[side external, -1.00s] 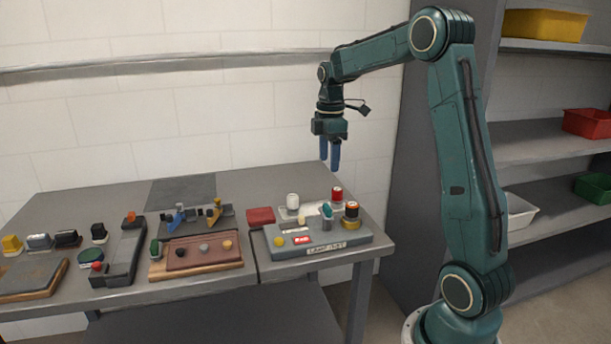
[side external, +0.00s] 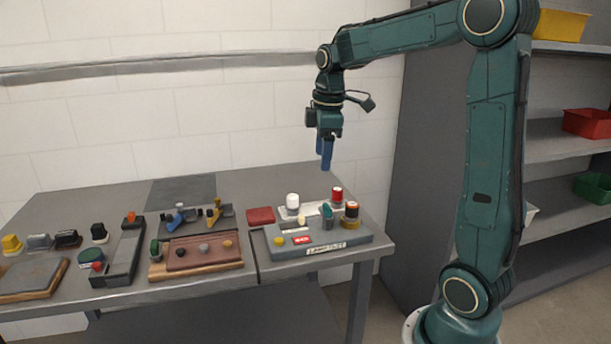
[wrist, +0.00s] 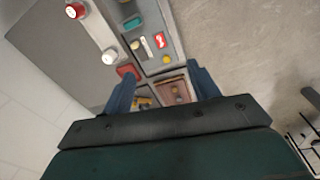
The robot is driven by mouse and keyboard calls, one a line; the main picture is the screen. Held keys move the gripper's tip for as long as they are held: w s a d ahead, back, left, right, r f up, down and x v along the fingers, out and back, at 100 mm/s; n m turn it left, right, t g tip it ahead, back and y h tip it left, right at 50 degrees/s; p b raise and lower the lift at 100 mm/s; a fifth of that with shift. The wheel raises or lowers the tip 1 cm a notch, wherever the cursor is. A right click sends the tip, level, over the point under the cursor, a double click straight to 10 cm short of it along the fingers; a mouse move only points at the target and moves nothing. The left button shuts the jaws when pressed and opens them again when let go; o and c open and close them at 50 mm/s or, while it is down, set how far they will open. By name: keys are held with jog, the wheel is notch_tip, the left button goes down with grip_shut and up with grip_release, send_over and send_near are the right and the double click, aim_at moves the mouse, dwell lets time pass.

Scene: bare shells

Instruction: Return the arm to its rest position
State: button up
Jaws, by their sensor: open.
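My gripper (side external: 325,153) hangs with its blue fingers pointing down, in the air above the back right part of the table. It is clear of everything below it. In the wrist view my gripper (wrist: 163,92) shows its two blue fingers spread apart with nothing held between them. My green arm reaches in from the right, with its elbow high at the top of the side view.
The grey table (side external: 110,196) carries a grey board (side external: 322,250) with several small parts, a wooden tray (side external: 196,268), a red block (side external: 260,216) and fixtures. Shelves on the right hold a yellow bin (side external: 561,25), a red bin (side external: 587,123) and a green bin (side external: 594,188). The air above the table is free.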

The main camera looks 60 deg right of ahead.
jog(key=s+a+m+t, duration=0.4)
jog(key=s+a+m, duration=0.3)
jog(key=s+a, duration=0.9)
jog(key=shift+s+a+f+y, duration=0.25)
jog(key=shift+s+a+y, duration=0.05)
jog(key=shift+a, duration=0.4)
